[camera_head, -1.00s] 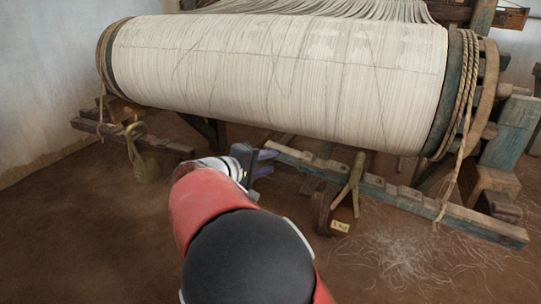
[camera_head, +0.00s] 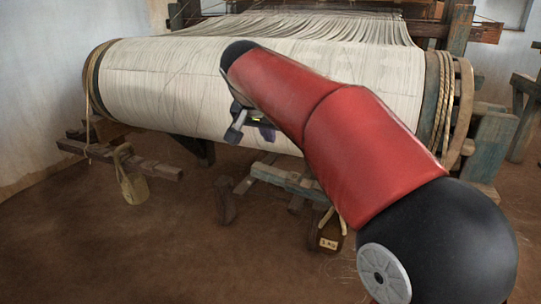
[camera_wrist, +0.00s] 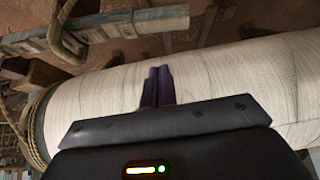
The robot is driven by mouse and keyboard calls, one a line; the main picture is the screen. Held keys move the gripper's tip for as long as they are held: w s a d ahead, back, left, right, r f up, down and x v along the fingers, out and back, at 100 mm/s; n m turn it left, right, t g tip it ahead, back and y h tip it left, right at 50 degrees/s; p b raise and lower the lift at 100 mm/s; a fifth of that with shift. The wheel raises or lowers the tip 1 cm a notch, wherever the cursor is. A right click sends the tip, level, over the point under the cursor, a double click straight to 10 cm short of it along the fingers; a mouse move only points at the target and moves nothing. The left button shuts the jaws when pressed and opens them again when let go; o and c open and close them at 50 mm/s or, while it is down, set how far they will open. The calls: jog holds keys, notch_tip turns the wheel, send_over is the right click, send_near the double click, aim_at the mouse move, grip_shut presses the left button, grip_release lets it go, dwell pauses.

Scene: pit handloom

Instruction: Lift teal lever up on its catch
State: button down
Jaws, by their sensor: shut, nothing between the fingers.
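A worn teal wooden bar (camera_head: 268,175) with notches, which looks like the lever, lies low under the cloth roll in the head view. My gripper (camera_head: 267,133) is in front of the lower roll, above and apart from the bar's left end. In the wrist view its dark purple fingers (camera_wrist: 159,70) are together and empty, over the pale roll.
The wide roll of pale warp (camera_head: 165,90) fills the space behind my arm. A stone weight (camera_head: 133,187) hangs at left, and a labelled weight (camera_head: 330,238) hangs near the bar. A wooden post (camera_head: 226,200) stands left of the bar. The floor at front left is clear.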

notch_tip(320, 180, up, 3)
jog(key=y, duration=0.1)
jog(key=m, duration=0.1)
send_over(268, 172)
jog(key=d, duration=0.1)
jog(key=f, duration=0.9)
jog(key=shift+w+b, duration=0.4)
jog(key=shift+s+a+f, duration=0.15)
jog(key=shift+f, duration=0.4)
jog(key=shift+s+a+f, duration=0.15)
jog(key=shift+f, duration=0.35)
jog(key=shift+a+f+b, duration=0.15)
jog(key=shift+f+b, duration=0.15)
jog(key=shift+f, duration=0.35)
